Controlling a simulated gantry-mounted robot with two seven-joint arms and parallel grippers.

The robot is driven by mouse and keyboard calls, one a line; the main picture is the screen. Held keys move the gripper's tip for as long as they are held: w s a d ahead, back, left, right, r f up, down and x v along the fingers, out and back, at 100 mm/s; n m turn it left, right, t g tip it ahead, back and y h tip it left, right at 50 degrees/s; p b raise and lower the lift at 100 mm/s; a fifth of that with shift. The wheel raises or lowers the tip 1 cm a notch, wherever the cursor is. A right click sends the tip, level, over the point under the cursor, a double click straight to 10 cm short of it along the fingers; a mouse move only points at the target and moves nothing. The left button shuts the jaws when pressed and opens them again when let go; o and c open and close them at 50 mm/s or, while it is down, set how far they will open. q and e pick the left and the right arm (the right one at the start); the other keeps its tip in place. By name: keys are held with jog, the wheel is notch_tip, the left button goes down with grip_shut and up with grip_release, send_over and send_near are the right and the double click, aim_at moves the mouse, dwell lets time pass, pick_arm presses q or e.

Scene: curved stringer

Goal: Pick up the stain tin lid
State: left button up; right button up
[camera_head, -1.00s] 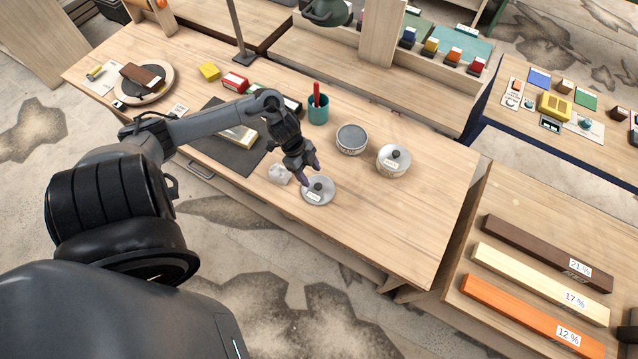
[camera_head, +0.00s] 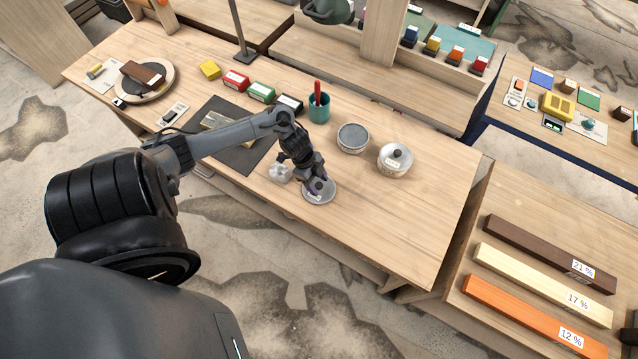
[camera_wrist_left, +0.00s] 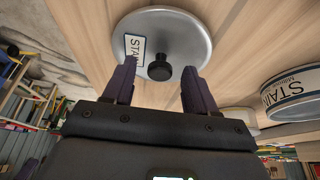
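The stain tin lid (camera_head: 322,196) is a round grey metal disc lying flat on the bench, with a black knob and a white label. In the left wrist view the lid (camera_wrist_left: 192,36) fills the upper middle, its label reading "STAI". My left gripper (camera_head: 317,187) is just over the lid, covering its knob in the head view. In the left wrist view the gripper (camera_wrist_left: 156,82) is open, with one finger on each side of the black knob (camera_wrist_left: 159,67). I cannot tell whether the fingers touch it. My right gripper is not in view.
A teal cup (camera_head: 319,108) stands farther back. The bench's right end is clear.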

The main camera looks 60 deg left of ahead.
pick_arm(q)
grip_shut()
jog(key=shift+r, duration=0.1)
